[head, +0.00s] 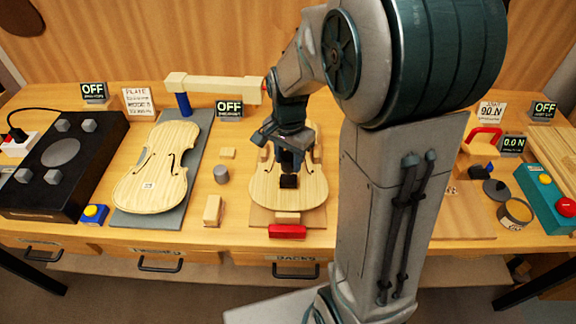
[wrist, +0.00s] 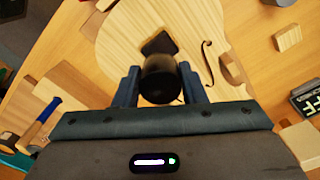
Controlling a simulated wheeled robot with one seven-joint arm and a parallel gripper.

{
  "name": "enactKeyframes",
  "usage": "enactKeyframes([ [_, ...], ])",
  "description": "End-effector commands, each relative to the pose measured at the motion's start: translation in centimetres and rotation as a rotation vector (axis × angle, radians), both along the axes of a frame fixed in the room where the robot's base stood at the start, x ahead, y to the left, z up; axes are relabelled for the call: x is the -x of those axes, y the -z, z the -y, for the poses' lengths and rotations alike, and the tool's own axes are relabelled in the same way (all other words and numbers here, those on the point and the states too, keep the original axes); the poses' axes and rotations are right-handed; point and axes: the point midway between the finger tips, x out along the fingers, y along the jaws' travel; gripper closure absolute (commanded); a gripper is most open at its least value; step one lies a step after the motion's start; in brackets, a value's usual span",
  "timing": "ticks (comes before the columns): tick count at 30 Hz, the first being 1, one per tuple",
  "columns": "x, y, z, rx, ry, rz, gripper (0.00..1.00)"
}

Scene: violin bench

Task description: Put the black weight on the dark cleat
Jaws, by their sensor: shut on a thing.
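My gripper (wrist: 160,76) is shut on the black weight (wrist: 161,84), a dark cylinder between the two fingers in the wrist view. The dark cleat (wrist: 158,43) is a small dark angular patch on the pale violin plate (wrist: 120,40), just beyond the weight in that view and partly covered by it. In the head view my gripper (head: 290,160) points down over the right-hand violin plate (head: 262,190). A dark shape shows under the fingers there; I cannot tell weight from cleat. Whether the weight touches the cleat is hidden.
A second violin plate (head: 150,180) lies on a grey board to the left. A grey cylinder (head: 221,174) and a wooden block (head: 213,210) stand between the plates. A red block (head: 287,231) sits at the front edge. A pale wooden beam (head: 210,84) is behind.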

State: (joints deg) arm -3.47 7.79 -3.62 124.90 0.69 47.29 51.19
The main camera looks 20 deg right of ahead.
Motion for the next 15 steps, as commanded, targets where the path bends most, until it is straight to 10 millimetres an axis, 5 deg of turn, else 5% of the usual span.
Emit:
enactKeyframes([
  [9, 0.0, 3.7, 0.0, 0.000, 0.000, -0.002, 1.00],
  [15, 0.0, 3.9, 0.0, 0.000, 0.000, 0.001, 1.00],
])
